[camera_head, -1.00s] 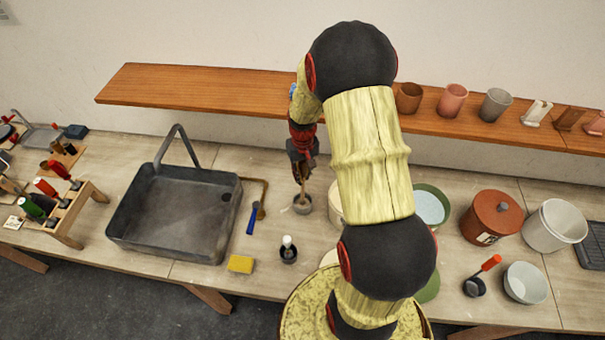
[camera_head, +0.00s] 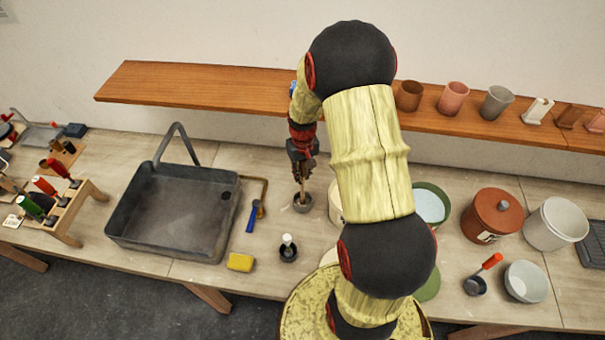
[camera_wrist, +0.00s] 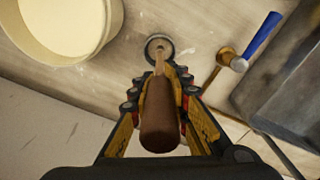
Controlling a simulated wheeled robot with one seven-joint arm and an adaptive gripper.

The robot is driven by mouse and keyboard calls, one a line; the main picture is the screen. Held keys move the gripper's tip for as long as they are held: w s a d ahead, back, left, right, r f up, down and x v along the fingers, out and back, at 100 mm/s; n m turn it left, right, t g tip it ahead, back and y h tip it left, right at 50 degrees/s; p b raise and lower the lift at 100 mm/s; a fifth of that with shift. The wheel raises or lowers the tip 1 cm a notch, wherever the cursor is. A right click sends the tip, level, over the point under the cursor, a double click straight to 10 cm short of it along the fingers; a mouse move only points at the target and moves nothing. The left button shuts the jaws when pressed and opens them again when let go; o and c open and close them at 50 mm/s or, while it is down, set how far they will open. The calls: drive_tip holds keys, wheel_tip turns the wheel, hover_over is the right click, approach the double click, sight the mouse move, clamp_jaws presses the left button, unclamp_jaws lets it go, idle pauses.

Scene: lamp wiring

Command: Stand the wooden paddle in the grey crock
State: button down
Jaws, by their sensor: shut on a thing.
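A small dark pot with a white-topped object (camera_head: 288,248) and a yellow sponge (camera_head: 240,262) are in front. A cream container (camera_wrist: 65,25) is close by. A wooden shelf (camera_head: 200,85) runs behind.

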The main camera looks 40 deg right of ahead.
drive_tip(key=shift+f, duration=0.3)
drive_tip(key=c, duration=1.7)
unclamp_jaws()
drive_tip(key=shift+o, duration=0.6)
drive_tip(key=shift+b, duration=0.3)
